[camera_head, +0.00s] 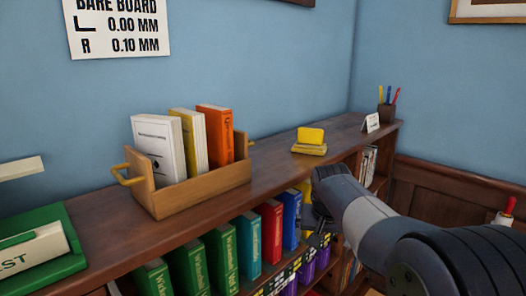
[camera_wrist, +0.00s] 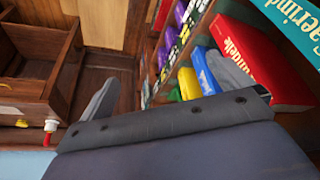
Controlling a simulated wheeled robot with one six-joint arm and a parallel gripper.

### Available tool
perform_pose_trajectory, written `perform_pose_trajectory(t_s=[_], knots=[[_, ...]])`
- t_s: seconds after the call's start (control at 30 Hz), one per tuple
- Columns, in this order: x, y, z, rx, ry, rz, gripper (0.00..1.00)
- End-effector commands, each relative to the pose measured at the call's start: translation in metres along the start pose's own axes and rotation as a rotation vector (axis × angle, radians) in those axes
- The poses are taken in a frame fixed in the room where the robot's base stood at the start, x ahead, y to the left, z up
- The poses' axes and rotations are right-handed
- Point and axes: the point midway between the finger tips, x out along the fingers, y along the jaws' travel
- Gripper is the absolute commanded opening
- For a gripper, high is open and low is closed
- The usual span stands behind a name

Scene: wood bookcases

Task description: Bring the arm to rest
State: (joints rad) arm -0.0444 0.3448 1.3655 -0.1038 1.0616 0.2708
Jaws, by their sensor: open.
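My arm reaches in from the lower right in the head view and bends down in front of the bookcase (camera_head: 285,160). My gripper (camera_head: 316,218) hangs by the upper shelf front, partly hidden by the wrist and dark against the books.
A wooden carrier (camera_head: 205,188) with several books, a yellow block (camera_head: 311,136) on a pad, a pen cup (camera_head: 386,112) and a green tray (camera_head: 70,265) stand on the top. Coloured books fill the shelf below. An open wooden box (camera_wrist: 35,60) shows in the wrist view.

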Motion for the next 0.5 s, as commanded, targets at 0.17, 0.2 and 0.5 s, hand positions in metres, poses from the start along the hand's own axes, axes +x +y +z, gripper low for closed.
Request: perform_pose_trajectory(t_s=[0.17,0.2,0.5], knots=[[0.038,0.001,0.017,-0.018,-0.004,-0.007,0.98],[0.044,0.001,0.02,-0.022,-0.003,-0.009,0.98],[0.095,0.001,0.045,-0.05,-0.003,-0.024,0.98]])
